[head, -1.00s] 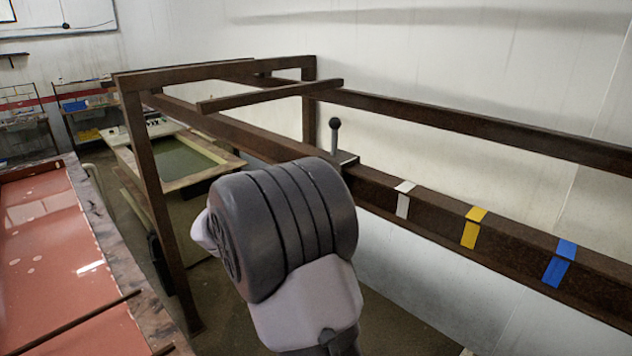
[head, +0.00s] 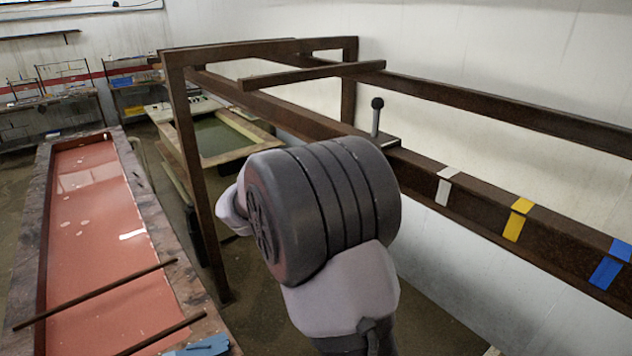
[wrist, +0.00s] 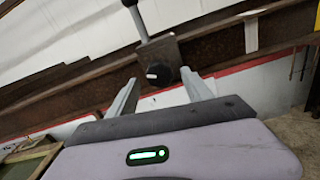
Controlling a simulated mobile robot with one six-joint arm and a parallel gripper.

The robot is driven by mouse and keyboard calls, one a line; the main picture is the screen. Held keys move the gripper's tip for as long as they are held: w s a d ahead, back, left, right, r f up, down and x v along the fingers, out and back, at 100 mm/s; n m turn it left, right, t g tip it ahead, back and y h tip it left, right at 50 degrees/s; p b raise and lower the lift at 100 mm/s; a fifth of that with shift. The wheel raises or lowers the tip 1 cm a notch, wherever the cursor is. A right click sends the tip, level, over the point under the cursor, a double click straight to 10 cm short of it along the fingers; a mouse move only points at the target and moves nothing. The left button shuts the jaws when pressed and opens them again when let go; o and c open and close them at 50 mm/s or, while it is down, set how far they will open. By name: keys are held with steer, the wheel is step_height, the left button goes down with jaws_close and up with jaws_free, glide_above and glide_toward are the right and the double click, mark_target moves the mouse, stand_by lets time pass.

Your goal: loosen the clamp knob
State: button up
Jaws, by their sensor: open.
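The clamp knob (wrist: 159,74) is a dark round knob with a white mark, on the front of a brown block (wrist: 158,53) on the rail (wrist: 95,82). A grey lever (wrist: 138,22) rises from the block. In the head view the lever (head: 376,118) has a black ball top, and the rail (head: 470,207) runs to the right; my arm hides the knob there. My gripper (wrist: 158,79) is open in the wrist view, its fingers pointing at the block, one to each side of the knob. I cannot tell whether they touch it.
White (head: 445,188), yellow (head: 517,219) and blue (head: 608,266) bands mark the rail to the right. An upper rail (head: 500,105) runs along the wall. A frame post (head: 197,180) stands left of my arm. A red-topped table (head: 95,230) is at left.

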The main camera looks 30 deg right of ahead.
steer(key=s+a+b, duration=0.1)
steer(key=a+b, duration=0.1)
steer(key=a, duration=1.2)
steer(key=shift+a, duration=0.4)
steer(key=s+f+m+y+b, duration=0.3)
steer(key=s+f+b, duration=0.3)
steer(key=f, duration=0.4)
steer(key=s+f+m+g+y+b, duration=0.1)
steer(key=s+f+m+y+b, duration=0.15)
steer(key=s+f+b, duration=0.45)
steer(key=s+f+m+y+b, duration=0.35)
steer(key=f+b, duration=0.45)
steer(key=f, duration=0.4)
steer(key=s+a+f+m+t+y+b, duration=0.2)
steer(key=a+f+m+y+b, duration=0.3)
steer(key=a+f+b, duration=0.3)
steer(key=s+a+f+m+t+y+b, duration=0.3)
steer(key=a+f+b, duration=0.6)
steer(key=f, duration=0.7)
steer(key=s+m+y+b, duration=0.2)
steer(key=m+y+b, duration=0.1)
steer(key=m, duration=0.1)
steer(key=shift+a+m+t, duration=0.2)
steer(key=shift+m+t, duration=0.1)
steer(key=shift+m, duration=0.1)
